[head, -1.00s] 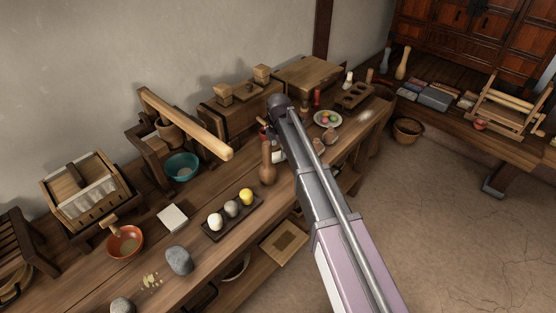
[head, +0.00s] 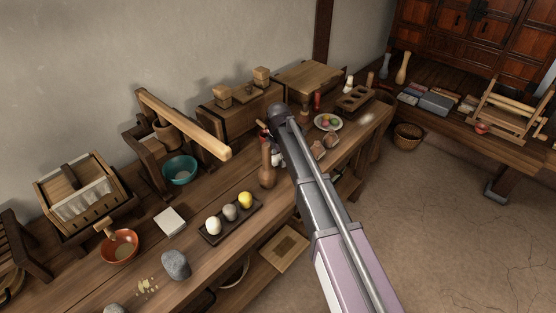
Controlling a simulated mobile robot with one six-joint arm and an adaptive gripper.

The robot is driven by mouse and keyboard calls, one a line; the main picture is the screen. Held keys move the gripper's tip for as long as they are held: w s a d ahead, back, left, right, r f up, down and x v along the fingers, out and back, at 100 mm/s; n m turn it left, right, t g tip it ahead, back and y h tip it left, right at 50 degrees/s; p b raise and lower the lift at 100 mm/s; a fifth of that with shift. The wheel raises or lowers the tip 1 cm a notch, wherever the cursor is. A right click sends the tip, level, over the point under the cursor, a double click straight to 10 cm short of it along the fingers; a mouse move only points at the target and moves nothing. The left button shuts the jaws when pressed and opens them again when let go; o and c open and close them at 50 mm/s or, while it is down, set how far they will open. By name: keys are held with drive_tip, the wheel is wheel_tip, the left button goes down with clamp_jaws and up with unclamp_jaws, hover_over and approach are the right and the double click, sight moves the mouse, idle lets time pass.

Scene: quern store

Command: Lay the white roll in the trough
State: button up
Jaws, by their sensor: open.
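A dark tray (head: 211,241) on the long bench holds a white rounded piece (head: 213,225), a grey one (head: 230,212) and a yellow one (head: 245,200) in a row. I cannot tell for sure whether the white piece is the white roll, or which thing is the trough. Another small white thing (head: 277,160) shows partly behind my arm, just right of a brown wooden bottle. My arm reaches over the bench from the lower right. My gripper is hidden behind the arm's end, so its distance to these things does not show.
The brown bottle (head: 267,167), a teal bowl (head: 180,170), a lever press (head: 180,122), an orange bowl (head: 119,246) and a grey stone (head: 176,264) crowd the bench. A plate (head: 327,122) and a box with hollows (head: 356,98) stand farther back.

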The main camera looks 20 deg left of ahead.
drive_tip(key=c, duration=1.1)
drive_tip(key=shift+r, duration=0.2)
wheel_tip(320, 180, up, 10)
drive_tip(key=p, duration=1)
drive_tip(key=shift+f, duration=0.2)
wheel_tip(320, 180, up, 14)
drive_tip(key=p, duration=1.4)
hover_over(279, 156)
wheel_tip(279, 156, down, 5)
drive_tip(key=b, duration=0.5)
drive_tip(key=shift+w+a+f, duration=0.1)
drive_tip(key=shift+w+f, duration=0.05)
drive_tip(key=shift+f, duration=0.05)
